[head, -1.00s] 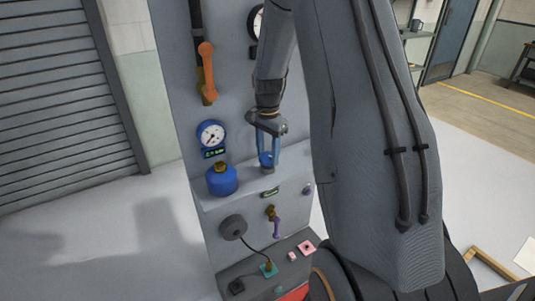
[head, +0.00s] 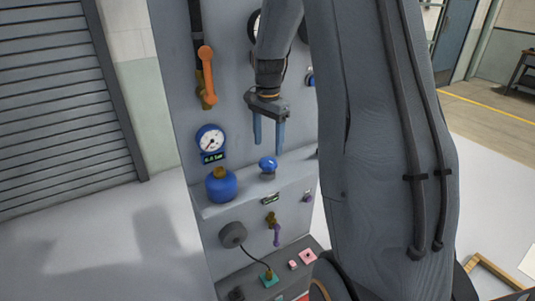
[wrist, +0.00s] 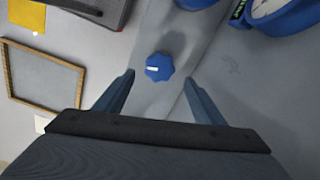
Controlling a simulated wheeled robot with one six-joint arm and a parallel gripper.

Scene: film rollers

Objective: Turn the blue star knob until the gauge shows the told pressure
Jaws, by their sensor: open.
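The blue star knob (head: 268,163) stands on the grey panel's ledge; the wrist view shows it from above as a scalloped knob (wrist: 159,67) with a white mark. My gripper (head: 268,148) is open and empty, fingers pointing down, above the knob and apart from it. In the wrist view the knob lies beyond and between the two spread fingertips. The round gauge (head: 210,141) with a blue rim and white face is on the panel, left of the gripper. Its small green readout (head: 213,158) is too small to read surely.
A blue canister (head: 221,185) with a brass top stands on the ledge left of the knob. An orange lever (head: 207,75) sticks out above the gauge. A purple-handled valve (head: 276,231) and a dark round plug (head: 233,234) are lower on the panel.

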